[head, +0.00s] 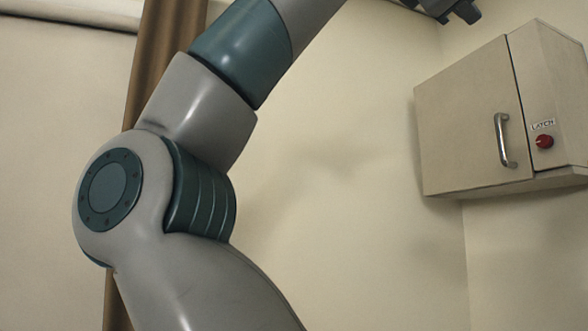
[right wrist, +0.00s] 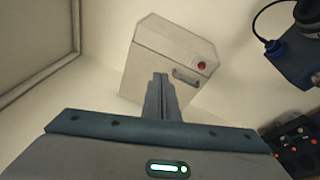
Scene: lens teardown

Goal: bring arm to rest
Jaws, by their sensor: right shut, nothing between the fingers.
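My right gripper (head: 460,12) is a dark shape cut off by the top edge of the head view, right of the middle. It is raised high, up and left of the wall cabinet in the picture. In the right wrist view my right gripper (right wrist: 160,80) has its grey fingers together with nothing between them. The fingers overlap the cabinet in that picture but do not visibly touch it. My grey and teal arm fills the left and middle of the head view, bent at the elbow. My left gripper is in neither view.
A beige wall cabinet (head: 467,125) with a metal handle and a red knob marked LATCH (head: 544,141) hangs at the right, closed. A brown curtain (head: 158,65) hangs behind my arm. Dark equipment (right wrist: 296,140) and a blue box with a cable (right wrist: 290,66) show in the wrist view.

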